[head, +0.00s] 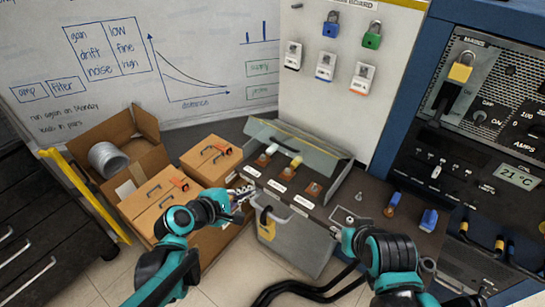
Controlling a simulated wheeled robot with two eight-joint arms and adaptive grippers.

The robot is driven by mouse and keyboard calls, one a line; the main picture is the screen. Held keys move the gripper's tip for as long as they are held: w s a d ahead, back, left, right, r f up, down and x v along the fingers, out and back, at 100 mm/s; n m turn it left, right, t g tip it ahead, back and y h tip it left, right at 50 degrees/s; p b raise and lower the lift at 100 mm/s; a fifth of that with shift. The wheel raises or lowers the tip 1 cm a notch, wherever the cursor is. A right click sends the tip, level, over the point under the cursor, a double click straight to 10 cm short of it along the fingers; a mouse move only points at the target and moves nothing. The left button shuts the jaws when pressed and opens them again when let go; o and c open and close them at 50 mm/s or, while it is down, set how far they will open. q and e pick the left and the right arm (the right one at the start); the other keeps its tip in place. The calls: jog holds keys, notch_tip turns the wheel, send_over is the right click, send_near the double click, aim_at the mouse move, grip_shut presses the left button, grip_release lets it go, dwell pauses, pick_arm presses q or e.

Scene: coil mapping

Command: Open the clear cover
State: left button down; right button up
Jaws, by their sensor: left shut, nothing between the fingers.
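The clear cover (300,143) is a greenish see-through panel on the dark switch box (262,186). It slants over the back of the box, and a triangular side shows at its right end. I cannot tell its exact angle. Several labelled switches with orange, white and yellowish tops show below it. My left gripper (243,195) is shut and empty at the left front corner of the box, close to its front edge. I cannot tell whether it touches. My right gripper (338,231) is low at the right front of the box; its fingers are too small to read.
Cardboard boxes (150,207) stand on the left, one open with a metal coil (108,158). A grey bin with a yellow padlock (267,223) is below the switch box. A padlock board (315,90) is behind. A blue control rack (480,110) limits the right. Black cables lie in front.

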pick_arm(q)
jog(key=w+d+n+t+h+b, duration=0.1)
jog(key=w+d+n+t, duration=0.1)
jog(key=w+n, duration=0.4)
jog(key=w+d+n+t+h+b, duration=0.1)
jog(key=w+d+n+t+h, duration=0.1)
jog(key=w+d+n, duration=0.3)
jog(key=shift+w+d+n, duration=0.15)
jog(key=shift+w+n, duration=0.65)
jog(key=shift+w, duration=1.45)
